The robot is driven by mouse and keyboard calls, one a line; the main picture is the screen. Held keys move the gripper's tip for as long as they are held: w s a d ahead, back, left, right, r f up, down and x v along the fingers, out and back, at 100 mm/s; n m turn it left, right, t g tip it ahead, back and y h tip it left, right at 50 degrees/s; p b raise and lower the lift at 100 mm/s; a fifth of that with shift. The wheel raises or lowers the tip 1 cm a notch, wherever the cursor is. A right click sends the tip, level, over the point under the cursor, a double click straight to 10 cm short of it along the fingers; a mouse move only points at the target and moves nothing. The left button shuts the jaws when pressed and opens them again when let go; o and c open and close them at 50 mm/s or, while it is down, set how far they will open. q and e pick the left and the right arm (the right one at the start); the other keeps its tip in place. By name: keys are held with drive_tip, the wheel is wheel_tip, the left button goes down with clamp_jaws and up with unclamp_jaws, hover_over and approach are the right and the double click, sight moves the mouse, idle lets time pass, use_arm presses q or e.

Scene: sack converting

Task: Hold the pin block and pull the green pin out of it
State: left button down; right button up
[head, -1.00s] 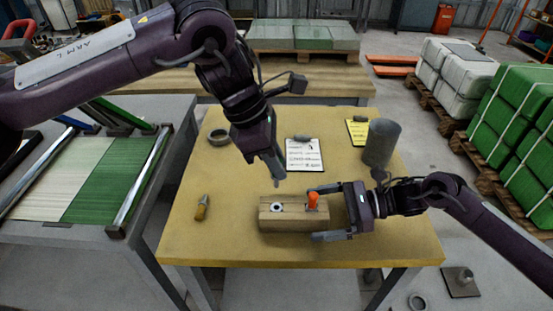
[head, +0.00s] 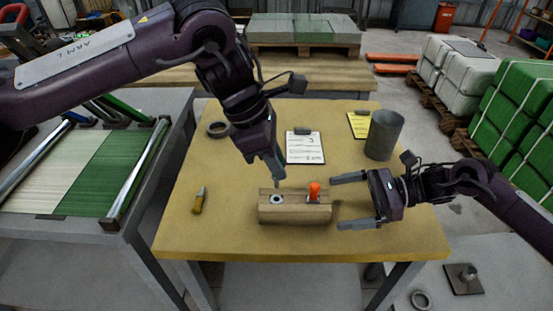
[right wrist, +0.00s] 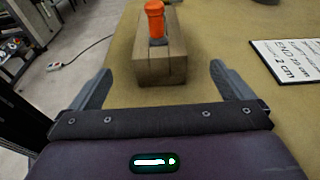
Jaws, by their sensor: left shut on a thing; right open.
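The pin block (head: 295,213) is a wooden block lying on the yellow table. An orange-headed pin (head: 314,188) stands upright in its right part. A pale ring around a dark hole (head: 277,199) shows in its left part. My left gripper (head: 276,170) is just above that hole, shut on a slim pin whose grey shank points down. Its head is hidden between the fingers, so I see no green. My right gripper (head: 352,201) is open and empty, to the right of the block and apart from it. The right wrist view shows the block (right wrist: 161,65) ahead, beyond the fingertips.
On the table (head: 240,235) are a yellow-handled tool (head: 198,203), a grey ring (head: 218,129), a white clipboard (head: 304,148), a yellow sheet (head: 359,124) and a grey cylinder (head: 384,135). The table's front is clear.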

use_arm(q)
drive_tip(key=shift+f+b, duration=1)
drive_tip(key=shift+f, duration=0.15)
use_arm(e)
drive_tip(key=shift+v, duration=1.5)
use_arm(q)
drive_tip(key=shift+f, duration=0.15)
use_arm(e)
drive_tip(key=shift+d+r, duration=0.1)
drive_tip(key=shift+d, duration=0.25)
